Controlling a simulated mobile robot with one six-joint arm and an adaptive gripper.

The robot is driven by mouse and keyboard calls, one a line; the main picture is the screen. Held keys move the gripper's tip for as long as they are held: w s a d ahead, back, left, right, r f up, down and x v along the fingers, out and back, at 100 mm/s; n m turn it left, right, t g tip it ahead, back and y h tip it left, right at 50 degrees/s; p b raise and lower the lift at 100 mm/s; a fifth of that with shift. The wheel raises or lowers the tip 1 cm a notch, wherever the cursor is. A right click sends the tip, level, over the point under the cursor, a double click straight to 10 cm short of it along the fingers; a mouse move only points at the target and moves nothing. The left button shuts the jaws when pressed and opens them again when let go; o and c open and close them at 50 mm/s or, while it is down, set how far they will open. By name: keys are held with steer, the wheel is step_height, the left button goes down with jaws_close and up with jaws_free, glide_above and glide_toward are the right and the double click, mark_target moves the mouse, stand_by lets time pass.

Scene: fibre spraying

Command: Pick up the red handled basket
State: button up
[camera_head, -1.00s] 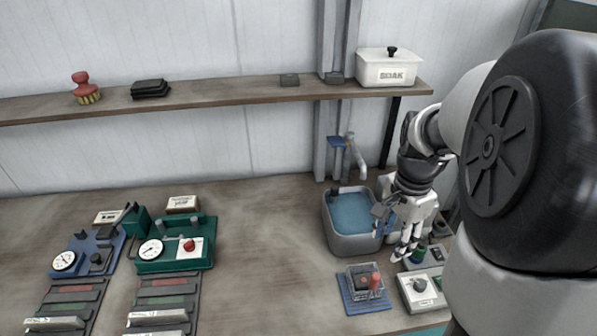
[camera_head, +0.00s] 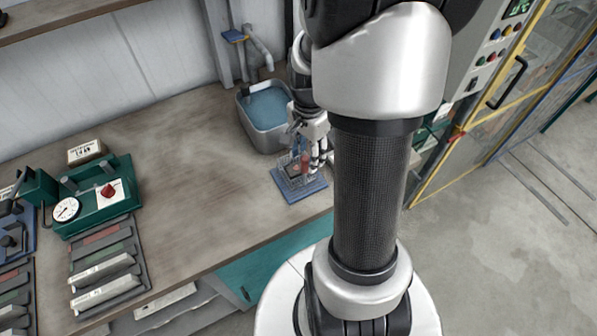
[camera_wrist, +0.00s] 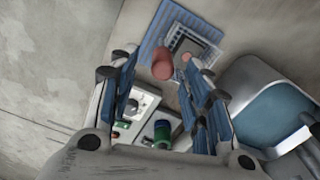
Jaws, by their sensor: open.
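The wire basket (camera_head: 287,166) with its red handle (camera_head: 304,163) stands on a blue mat (camera_head: 311,188) near the bench's front edge. In the wrist view the red handle (camera_wrist: 162,63) shows as a rounded red end, with the basket (camera_wrist: 205,42) and striped blue mat (camera_wrist: 152,42) beyond it. My gripper (camera_head: 320,158) is open, just right of the basket in the head view. In the wrist view the red handle appears between the fingertips of my gripper (camera_wrist: 158,66). I cannot tell whether any finger touches it. My arm hides the area to the right.
A grey sink of blue water (camera_head: 268,106) stands close behind the basket, with a tap (camera_head: 257,45) at the wall. A green gauge device (camera_head: 92,197) is at left. The bench middle (camera_head: 190,165) is clear. A green-capped container (camera_wrist: 162,130) shows in the wrist view.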

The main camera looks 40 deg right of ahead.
mark_target(306, 157)
step_height(306, 157, down, 4)
steer(key=shift+w+r+b, duration=0.1)
steer(key=shift+r+b, duration=0.1)
steer(key=shift+b, duration=0.3)
steer(key=shift+r, duration=0.1)
steer(key=shift+c, duration=0.5)
jaws_close()
